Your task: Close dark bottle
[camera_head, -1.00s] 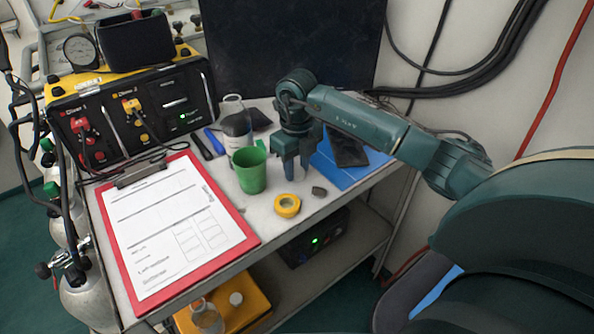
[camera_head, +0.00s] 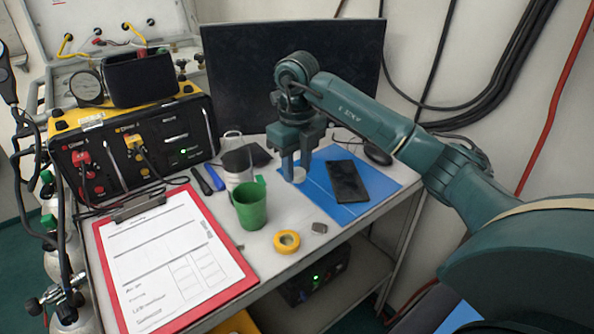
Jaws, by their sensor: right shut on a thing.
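My right gripper (camera_head: 295,172) is over the left part of the blue mat, to the right of the green cup, fingers pointing down. It is shut on a small white round piece (camera_head: 299,175) that looks like a cap, seen low between its fingertips. A bottle (camera_head: 237,177) stands behind the green cup; its lower part looks clear and its top shows no clear lid. A dark patch crosses its middle, and I cannot tell whether that is its contents or the black item beside it. The cup hides its base. My left gripper is not in view.
The green cup (camera_head: 250,207), yellow tape roll (camera_head: 287,241) and a small grey piece (camera_head: 319,228) are near the front. A phone (camera_head: 348,182) lies on the blue mat (camera_head: 383,185). A red clipboard (camera_head: 238,275) fills the left; a monitor (camera_head: 245,85) stands behind.

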